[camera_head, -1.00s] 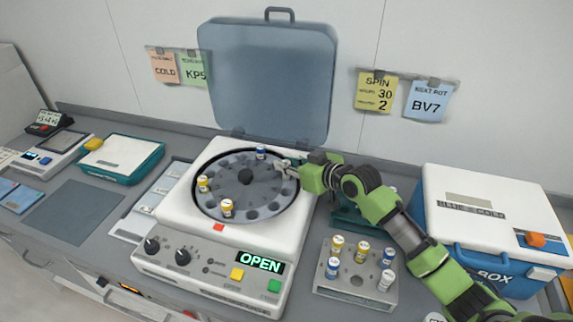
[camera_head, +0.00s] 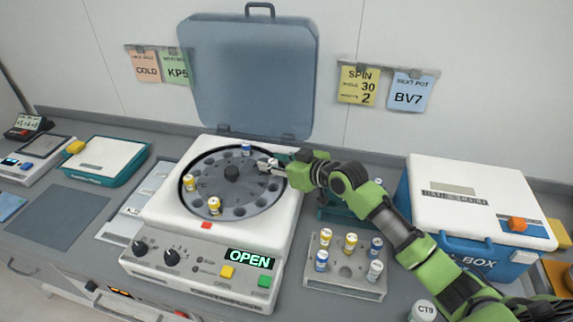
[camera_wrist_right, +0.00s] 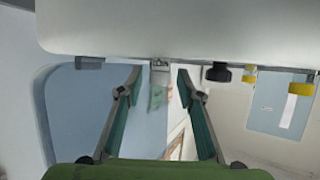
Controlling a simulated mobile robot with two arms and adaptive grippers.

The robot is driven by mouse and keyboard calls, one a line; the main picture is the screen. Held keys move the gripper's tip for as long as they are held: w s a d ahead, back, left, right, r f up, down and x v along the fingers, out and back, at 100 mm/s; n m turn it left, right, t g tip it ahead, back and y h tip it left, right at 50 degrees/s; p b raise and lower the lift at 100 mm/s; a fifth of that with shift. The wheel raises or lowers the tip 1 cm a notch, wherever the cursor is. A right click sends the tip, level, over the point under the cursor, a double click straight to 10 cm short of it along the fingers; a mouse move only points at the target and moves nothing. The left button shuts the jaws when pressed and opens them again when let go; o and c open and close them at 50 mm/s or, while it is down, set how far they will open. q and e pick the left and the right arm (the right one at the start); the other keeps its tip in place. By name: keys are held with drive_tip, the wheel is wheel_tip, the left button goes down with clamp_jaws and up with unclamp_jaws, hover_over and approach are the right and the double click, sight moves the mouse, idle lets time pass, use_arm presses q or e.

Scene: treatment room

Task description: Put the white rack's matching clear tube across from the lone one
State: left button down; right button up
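The centrifuge (camera_head: 150,213) stands with its lid up. Its rotor (camera_head: 240,192) holds a blue-capped tube (camera_head: 247,149) at the back and two yellow-capped tubes, one at the left (camera_head: 189,182) and one at the front (camera_head: 214,205). My right gripper (camera_head: 268,165) is over the rotor's right side, across the hub from the left yellow-capped tube. In the right wrist view its fingers (camera_wrist_right: 159,75) are apart, with a small grey and greenish piece between them, too unclear to name. The white rack (camera_head: 345,290) holds several capped tubes. My left gripper is out of view.
A blue and white cool box (camera_head: 470,195) stands right of the rack. A teal rack is partly hidden behind my right arm. A labelled jar (camera_head: 423,311) is at the front edge. The raised lid (camera_head: 255,75) stands behind the rotor. A dark mat (camera_head: 60,218) lies clear at left.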

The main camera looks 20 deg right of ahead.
drive_tip(key=b+v, duration=0.2)
drive_tip(key=v, duration=0.8)
drive_tip(key=shift+f, duration=0.1)
drive_tip(key=shift+v, duration=0.85)
drive_tip(key=shift+w, duration=0.1)
